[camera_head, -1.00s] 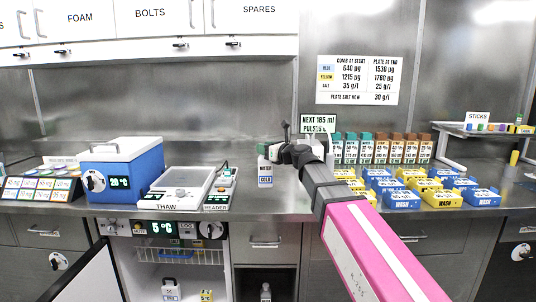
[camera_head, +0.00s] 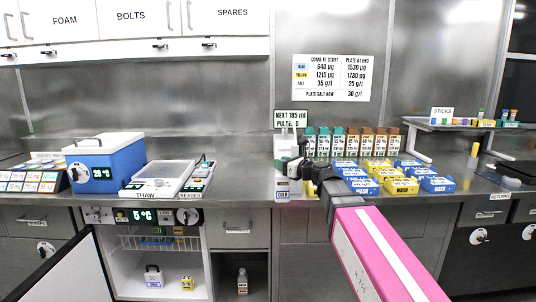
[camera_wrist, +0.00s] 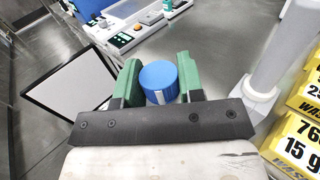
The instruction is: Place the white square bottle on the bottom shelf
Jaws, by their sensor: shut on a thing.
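My gripper (camera_head: 286,168) is shut on a white square bottle (camera_head: 283,187) with a label that reads COLD. It holds the bottle upright by the top, at the bench's front edge. In the wrist view, my gripper's green fingers (camera_wrist: 157,80) press both sides of the bottle's blue cap (camera_wrist: 158,78); the bottle's body is hidden below the cap. The open fridge (camera_head: 160,250) under the bench, at the left, has a wire shelf (camera_head: 158,240) and a white bottom shelf (camera_head: 170,292). On the bottom stand a white container (camera_head: 153,276) and a yellow item (camera_head: 187,283).
The open fridge door (camera_head: 62,275) juts forward at the left. An open bay beside the fridge holds a small bottle (camera_head: 242,281). The thaw unit (camera_head: 152,181) and a blue box (camera_head: 103,164) stand on the bench. Yellow and blue racks (camera_head: 400,184) lie to the right of my gripper.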

